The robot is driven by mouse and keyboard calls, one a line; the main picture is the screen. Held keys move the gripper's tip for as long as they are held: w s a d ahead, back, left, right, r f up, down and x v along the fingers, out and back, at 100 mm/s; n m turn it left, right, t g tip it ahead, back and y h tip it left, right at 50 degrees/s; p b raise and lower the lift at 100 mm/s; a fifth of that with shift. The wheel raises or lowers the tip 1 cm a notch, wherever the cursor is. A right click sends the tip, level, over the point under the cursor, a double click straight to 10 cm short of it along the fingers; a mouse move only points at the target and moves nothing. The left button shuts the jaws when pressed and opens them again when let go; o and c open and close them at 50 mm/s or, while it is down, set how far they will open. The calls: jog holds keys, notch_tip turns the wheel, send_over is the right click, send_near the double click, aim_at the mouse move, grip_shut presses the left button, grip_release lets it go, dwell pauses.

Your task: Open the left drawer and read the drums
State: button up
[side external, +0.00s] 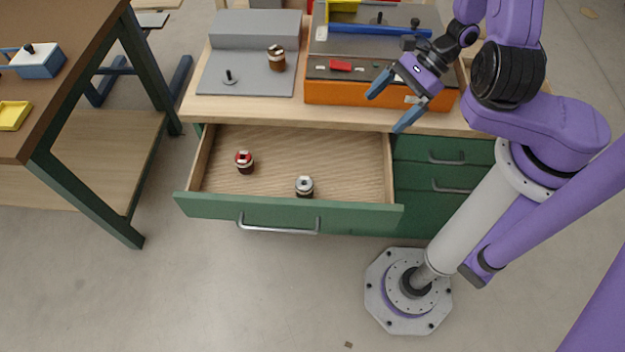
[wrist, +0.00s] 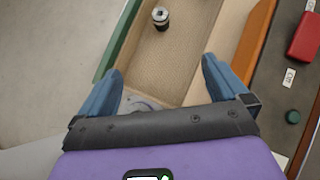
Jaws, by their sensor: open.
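The left drawer (side external: 289,213) is pulled out, with its green front and grey handle facing the floor side. Two small drums stand upright inside it. One drum (side external: 244,161) has a red and white top and is towards the left. The other drum (side external: 304,186) has a white or grey top and is near the drawer front; it also shows in the wrist view (wrist: 160,18). I cannot make out any marking on either. My gripper (side external: 391,110) is open and empty, above the bench's front edge, to the right of the open drawer. The red-topped drum is outside the wrist view.
A brown drum (side external: 276,58) stands on a grey stepped block (side external: 245,85) on the bench. An orange box (side external: 345,93) with a red block (side external: 341,66) and a blue bar (side external: 375,31) is beside my gripper. Closed green drawers (side external: 445,170) are at the right. A brown table (side external: 75,70) stands left.

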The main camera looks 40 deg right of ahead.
jog(key=x, duration=1)
jog(key=shift+m, duration=0.3)
jog(key=shift+d+f, duration=0.1)
jog(key=shift+d, duration=0.15)
jog(key=d+r+n+g, duration=0.45)
jog(key=r+n, duration=0.45)
jog(key=r, duration=0.3)
jog(key=s+r+n+t+h, duration=0.1)
jog(key=s+r+n+h, duration=0.3)
jog(key=n, duration=0.8)
jog(key=s+d+r+n+t+h, duration=0.1)
jog(key=s+r+n+h, duration=0.3)
jog(key=s+r+n, duration=0.4)
jog(key=s+n, duration=0.2)
jog(key=n, duration=0.3)
jog(key=shift+s+d, duration=0.25)
jog(key=shift+d, duration=0.1)
